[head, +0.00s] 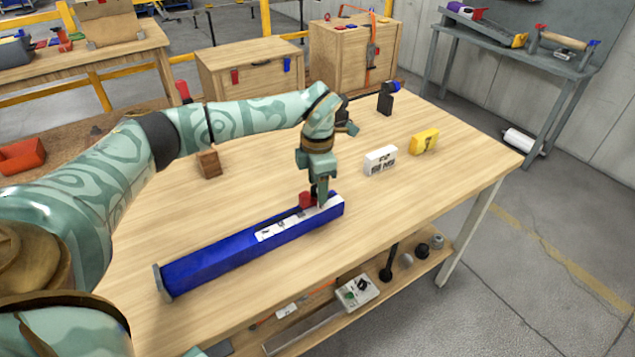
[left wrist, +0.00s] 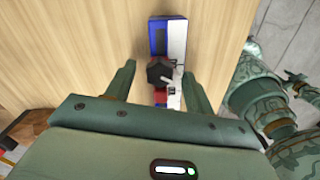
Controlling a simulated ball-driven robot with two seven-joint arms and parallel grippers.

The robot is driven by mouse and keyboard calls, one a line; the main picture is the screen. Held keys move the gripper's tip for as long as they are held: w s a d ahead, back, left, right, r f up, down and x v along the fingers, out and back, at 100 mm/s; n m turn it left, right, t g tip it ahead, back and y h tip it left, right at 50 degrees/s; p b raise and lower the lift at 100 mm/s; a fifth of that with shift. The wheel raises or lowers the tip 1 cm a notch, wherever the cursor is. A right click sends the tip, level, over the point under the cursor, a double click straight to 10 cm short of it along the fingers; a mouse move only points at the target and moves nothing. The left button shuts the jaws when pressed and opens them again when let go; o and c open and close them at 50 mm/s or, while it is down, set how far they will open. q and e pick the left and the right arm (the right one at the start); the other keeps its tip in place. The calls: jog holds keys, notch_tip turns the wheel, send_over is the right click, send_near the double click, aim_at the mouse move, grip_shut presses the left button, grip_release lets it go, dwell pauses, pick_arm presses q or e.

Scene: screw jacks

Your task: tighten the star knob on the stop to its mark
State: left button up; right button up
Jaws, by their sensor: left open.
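A long blue rail (head: 235,250) with a white scale strip lies diagonally on the wooden table. A red stop (head: 306,200) sits near its far right end; part of it also shows in the left wrist view (left wrist: 160,96). The stop's dark star knob (left wrist: 159,71) shows in the left wrist view, with a pale line on its right side. My left gripper (head: 320,194) points down over the stop. Its open fingers stand on either side of the knob, with a gap at each side. The head view hides most of the knob behind the gripper. My right gripper is not recognisable.
A white block (head: 381,160), a yellow block (head: 424,141) and a black stand (head: 385,101) are on the table beyond the rail. A small wooden block (head: 209,163) is at the left. The table's front is clear.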

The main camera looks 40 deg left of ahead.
pick_arm(q)
notch_tip(320, 180, up, 16)
jog(key=p, duration=0.4)
jog(key=shift+r+p, duration=0.15)
jog(key=shift+p, duration=0.25)
pick_arm(e)
jog(key=shift+t, duration=0.3)
jog(key=r, duration=0.1)
jog(key=w+r, duration=0.1)
jog(key=r, duration=0.2)
jog(key=shift+w+d+r, duration=0.2)
jog(key=shift+w+r, duration=0.1)
jog(key=shift+r, duration=0.05)
